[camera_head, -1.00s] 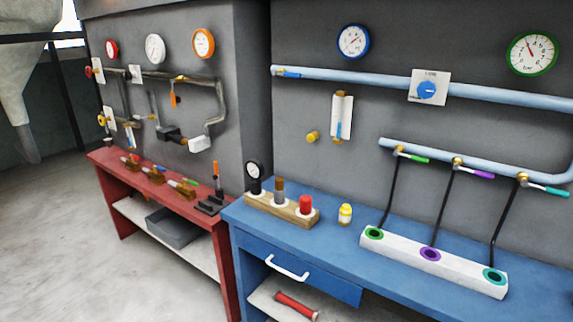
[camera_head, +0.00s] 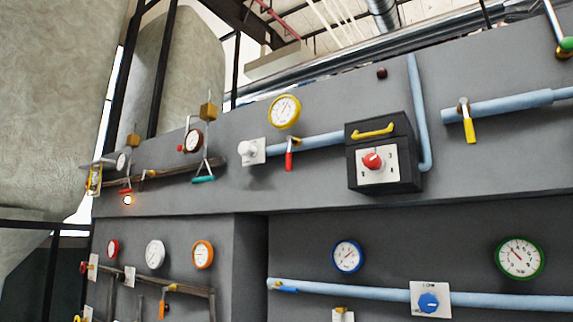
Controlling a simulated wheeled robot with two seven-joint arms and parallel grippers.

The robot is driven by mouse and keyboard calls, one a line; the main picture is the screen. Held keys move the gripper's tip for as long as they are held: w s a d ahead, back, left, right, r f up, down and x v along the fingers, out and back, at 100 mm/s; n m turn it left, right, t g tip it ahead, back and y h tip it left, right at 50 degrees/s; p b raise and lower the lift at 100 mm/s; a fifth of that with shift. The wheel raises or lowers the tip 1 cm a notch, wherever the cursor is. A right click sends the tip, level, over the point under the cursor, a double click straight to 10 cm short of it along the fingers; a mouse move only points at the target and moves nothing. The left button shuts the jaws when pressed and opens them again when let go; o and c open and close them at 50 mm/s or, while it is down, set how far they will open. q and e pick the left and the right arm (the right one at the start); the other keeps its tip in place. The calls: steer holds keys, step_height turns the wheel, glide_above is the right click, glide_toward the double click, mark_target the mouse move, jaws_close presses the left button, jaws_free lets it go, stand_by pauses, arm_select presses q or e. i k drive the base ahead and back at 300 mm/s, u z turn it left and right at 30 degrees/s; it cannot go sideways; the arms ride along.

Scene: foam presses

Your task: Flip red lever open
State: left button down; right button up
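A red lever (camera_head: 289,161) hangs straight down from a valve on the light blue pipe (camera_head: 325,142) of the upper wall, right of a white fitting and below the yellow gauge (camera_head: 285,111). It stands across the pipe. A second, small red handle (camera_head: 126,190) is at the far left on the dark pipe, above a small glowing light (camera_head: 127,200). I cannot tell which one the task names. Neither of my grippers is in view.
A dark box (camera_head: 383,150) with a red knob and yellow handle is right of the red lever. A yellow lever (camera_head: 469,130) hangs further right; a teal handle (camera_head: 203,178) is left. Gauges and a blue knob (camera_head: 428,301) are lower. The floor and benches are out of view.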

mark_target(289, 155)
steer(key=k, duration=0.6)
steer(key=u, duration=0.7)
steer(key=i, duration=2.15)
steer(key=z, duration=0.8)
